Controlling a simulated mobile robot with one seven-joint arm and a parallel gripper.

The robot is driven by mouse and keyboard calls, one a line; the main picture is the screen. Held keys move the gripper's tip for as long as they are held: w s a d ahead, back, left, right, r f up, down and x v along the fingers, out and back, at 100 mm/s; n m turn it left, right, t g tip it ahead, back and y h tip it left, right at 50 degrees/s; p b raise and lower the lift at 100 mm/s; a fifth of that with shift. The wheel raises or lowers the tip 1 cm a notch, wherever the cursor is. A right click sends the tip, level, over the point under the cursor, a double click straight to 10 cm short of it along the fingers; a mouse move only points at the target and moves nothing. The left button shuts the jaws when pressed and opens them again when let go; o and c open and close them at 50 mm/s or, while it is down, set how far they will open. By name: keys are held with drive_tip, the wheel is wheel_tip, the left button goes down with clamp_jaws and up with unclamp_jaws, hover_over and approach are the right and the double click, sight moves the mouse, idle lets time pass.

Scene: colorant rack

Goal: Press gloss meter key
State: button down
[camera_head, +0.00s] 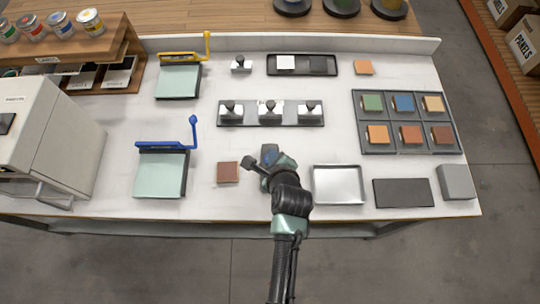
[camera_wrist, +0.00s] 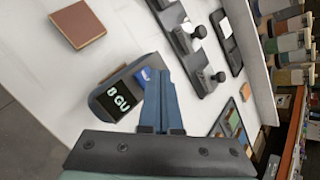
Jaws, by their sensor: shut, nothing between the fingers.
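The gloss meter (camera_wrist: 112,103) is a dark grey block on the white bench, with a lit display (camera_wrist: 119,104) that reads "8 GU". Its blue key (camera_wrist: 143,74) shows in the wrist view, right beside my fingertips and partly covered by them. My gripper (camera_wrist: 159,78) is shut and empty, its blue fingers pointing at the key end of the meter. I cannot tell whether the fingertips touch the key. In the head view my arm and wrist hide most of the meter.
A red-brown tile (camera_head: 228,172) lies left of my wrist. A rack with several black-knobbed pieces (camera_head: 238,121) stands behind. A metal tray (camera_head: 338,185) and a dark plate (camera_head: 403,193) lie right. A blue-handled board (camera_head: 160,175) stands left.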

drive_tip(key=shift+r+p, duration=2.55)
drive_tip(key=shift+p, duration=0.05)
drive_tip(key=shift+f, duration=0.1)
drive_tip(key=shift+w+r, duration=0.25)
drive_tip(key=shift+w, duration=0.05)
drive_tip(key=w+r+n+t+b, duration=0.3)
drive_tip(key=w+r+n, duration=0.1)
drive_tip(key=r, duration=0.6)
drive_tip(key=w+r+n+t+h+b, duration=0.1)
drive_tip(key=w+r+n+t+b, duration=0.3)
drive_tip(key=r, duration=0.7)
drive_tip(key=w+r+n+t+b, duration=0.25)
drive_tip(key=r+n, duration=0.25)
drive_tip(key=r, duration=0.5)
drive_tip(key=s+r+n+t+b, duration=0.2)
drive_tip(key=s+r+n+t, duration=0.2)
drive_tip(key=s+r, duration=0.4)
drive_tip(key=s+r+n+t+h+b, duration=0.1)
drive_tip(key=s+r+n+t+b, duration=0.2)
drive_tip(key=r, duration=1.4)
drive_tip(key=s+n+t, duration=0.2)
drive_tip(key=s+n, duration=0.2)
drive_tip(key=s, duration=0.2)
drive_tip(key=shift+s+a+r+n, duration=0.15)
drive_tip(key=shift+a+n, duration=0.1)
drive_tip(key=shift+n, duration=0.05)
